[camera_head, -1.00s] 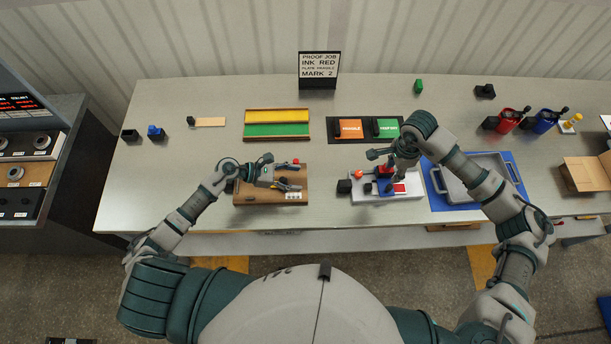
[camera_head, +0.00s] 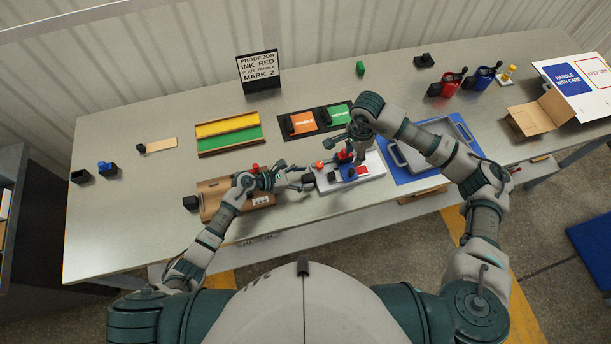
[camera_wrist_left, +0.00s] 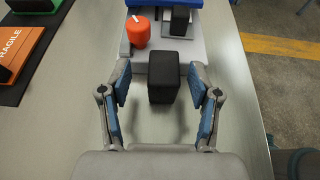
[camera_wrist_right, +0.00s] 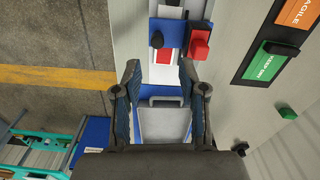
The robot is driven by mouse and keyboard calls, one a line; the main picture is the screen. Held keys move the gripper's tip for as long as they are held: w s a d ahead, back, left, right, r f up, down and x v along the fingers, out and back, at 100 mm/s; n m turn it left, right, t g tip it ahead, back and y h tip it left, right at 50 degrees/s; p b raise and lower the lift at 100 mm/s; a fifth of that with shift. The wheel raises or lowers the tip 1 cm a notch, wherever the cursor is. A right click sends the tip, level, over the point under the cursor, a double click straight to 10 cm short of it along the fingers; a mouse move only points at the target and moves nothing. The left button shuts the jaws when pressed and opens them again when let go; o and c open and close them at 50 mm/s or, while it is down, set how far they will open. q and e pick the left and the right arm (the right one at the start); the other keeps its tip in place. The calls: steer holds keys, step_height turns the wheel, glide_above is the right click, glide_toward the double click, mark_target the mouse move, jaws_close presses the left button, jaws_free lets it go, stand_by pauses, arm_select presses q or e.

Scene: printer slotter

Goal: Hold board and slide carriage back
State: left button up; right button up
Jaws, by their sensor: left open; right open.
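The printing board is a pale grey base (camera_head: 362,182) with a blue carriage (camera_head: 345,173) on it and a white card with a red patch. A black block (camera_wrist_left: 164,78) sticks out from its left end, and an orange-red knob (camera_wrist_left: 137,32) stands near it. My left gripper (camera_head: 304,180) is open at that end; in the left wrist view its fingers (camera_wrist_left: 160,98) stand either side of the black block, apart from it. My right gripper (camera_head: 335,150) is open above the board. The right wrist view shows its fingers (camera_wrist_right: 160,95) short of a red block (camera_wrist_right: 200,42) and a black knob (camera_wrist_right: 170,34).
A grey tray on a blue mat (camera_head: 465,133) lies to the right. Orange and green plates (camera_head: 306,122) lie behind. The table's front edge is close.

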mark_target(351, 169)
arm_select(q)
steer(key=d, duration=0.3)
steer(key=shift+w+d+f, duration=0.15)
steer(key=shift+d+f, duration=0.1)
steer(key=shift+f, duration=0.05)
steer(key=shift+a, duration=0.45)
steer(key=shift+c, duration=1.2)
steer(key=shift+a, duration=0.75)
jaws_close()
arm_select(e)
steer(key=shift+o, duration=0.5)
steer(key=shift+a, duration=0.1)
arm_select(q)
steer(key=shift+d, duration=0.9)
steer(key=shift+a, duration=0.7)
arm_select(e)
steer(key=shift+n, duration=0.9)
steer(key=f, duration=1)
steer(key=shift+w+d+f, duration=0.1)
steer(key=shift+d+f, duration=0.15)
steer(key=shift+d, duration=0.15)
steer(key=shift+f, duration=0.3)
arm_select(q)
steer(key=shift+d, duration=0.5)
arm_select(e)
steer(key=shift+d+f, duration=0.25)
steer(key=shift+d, duration=0.2)
